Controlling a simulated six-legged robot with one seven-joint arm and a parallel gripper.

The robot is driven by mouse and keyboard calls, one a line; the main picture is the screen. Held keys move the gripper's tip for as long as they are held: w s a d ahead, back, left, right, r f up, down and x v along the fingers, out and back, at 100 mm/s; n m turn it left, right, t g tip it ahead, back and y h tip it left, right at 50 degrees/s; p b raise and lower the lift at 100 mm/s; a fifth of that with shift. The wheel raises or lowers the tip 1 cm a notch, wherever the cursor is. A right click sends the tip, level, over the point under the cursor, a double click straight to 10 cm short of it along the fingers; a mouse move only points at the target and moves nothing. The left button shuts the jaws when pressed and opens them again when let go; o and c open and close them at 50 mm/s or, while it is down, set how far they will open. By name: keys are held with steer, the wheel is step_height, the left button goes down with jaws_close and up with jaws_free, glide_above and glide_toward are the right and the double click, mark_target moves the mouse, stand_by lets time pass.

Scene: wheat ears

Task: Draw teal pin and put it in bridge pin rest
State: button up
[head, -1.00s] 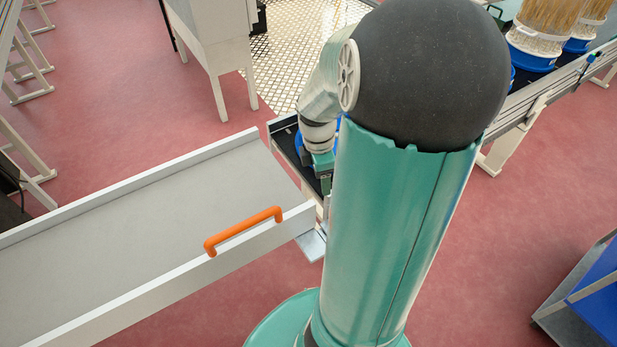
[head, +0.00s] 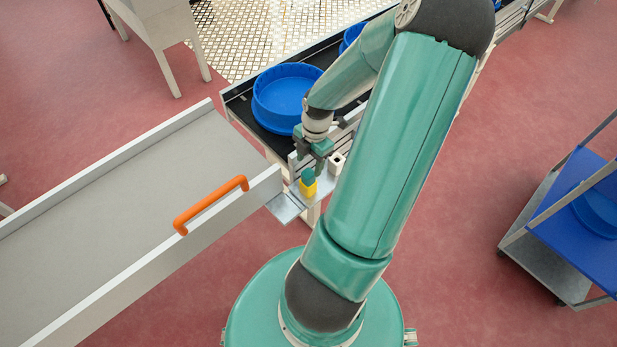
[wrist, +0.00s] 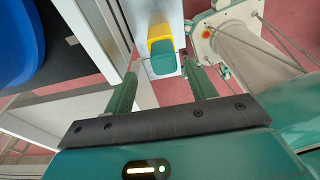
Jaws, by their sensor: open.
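The teal pin (head: 308,174) shows as a teal head on top of a yellow block (head: 308,188), standing on a small metal ledge at the conveyor's end. My gripper (head: 312,163) is open, pointing down just above the teal head. In the wrist view, the teal head (wrist: 163,64) lies ahead between the two open fingertips, with the yellow block (wrist: 160,36) behind it. No grip shows. A small pale block with a dark opening (head: 337,163) stands right of the gripper. I cannot tell whether it is the bridge pin rest.
A long grey tray (head: 120,225) with an orange handle (head: 210,205) reaches the ledge from the left. A flat metal plate (head: 285,207) lies beside the yellow block. A blue tub (head: 285,98) sits on the dark conveyor behind. A blue-shelved cart (head: 570,215) stands right, across open floor.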

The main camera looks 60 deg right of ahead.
mark_target(309, 173)
steer(key=f, duration=0.4)
steer(key=a+f, duration=0.1)
steer(key=shift+s+f, duration=0.2)
steer(key=shift+f, duration=0.2)
steer(key=shift+c, duration=0.3)
steer(key=c, duration=1)
